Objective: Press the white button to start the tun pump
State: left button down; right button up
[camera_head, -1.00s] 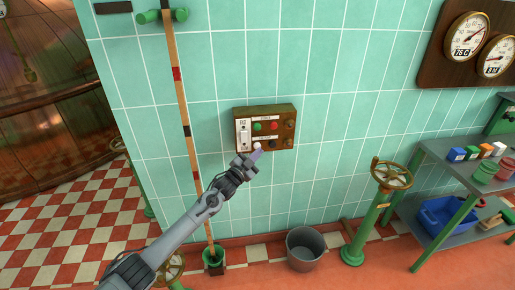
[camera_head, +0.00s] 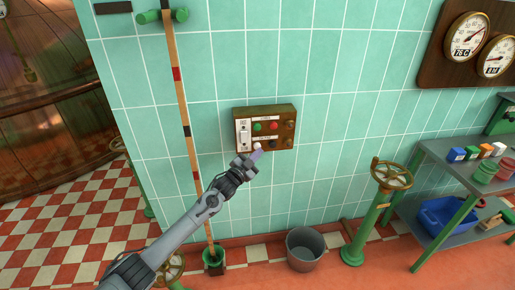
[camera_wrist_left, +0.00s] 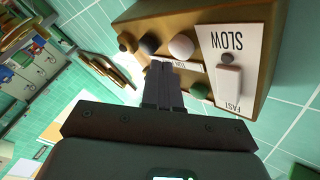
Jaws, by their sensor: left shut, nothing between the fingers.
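The brown control box (camera_head: 281,111) is fixed to the green tiled wall. The white button (camera_head: 257,145) is in its lower row; it also shows as a pale round knob in the left wrist view (camera_wrist_left: 181,46). My left gripper (camera_head: 255,156) is just below and in front of the white button. In the left wrist view my left gripper's fingers (camera_wrist_left: 162,66) are shut with nothing between them, tips close to the white button and slightly left of it. I cannot tell whether they touch it. My right gripper is in neither view.
Near the white button are a black button (camera_wrist_left: 149,43), a green button (camera_wrist_left: 200,91) and a SLOW/FAST slider (camera_wrist_left: 229,82). A wooden pole (camera_head: 181,105) stands left of the box. A grey bucket (camera_head: 305,250) and a valve wheel (camera_head: 391,174) stand below and to the right.

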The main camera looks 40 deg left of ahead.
pick_arm(q)
jog(key=shift+w+a, duration=0.15)
dwell(0.5)
jog(key=shift+w+a+b, duration=0.15)
jog(key=shift+a+b, duration=0.05)
jog(key=shift+b, duration=0.15)
jog(key=shift+w+a, duration=0.1)
dwell(0.5)
jog(key=shift+w+a+b, duration=0.2)
jog(key=shift+b, duration=0.25)
dwell(0.5)
jog(key=shift+s+d+p, duration=0.6)
jog(key=shift+p, duration=0.55)
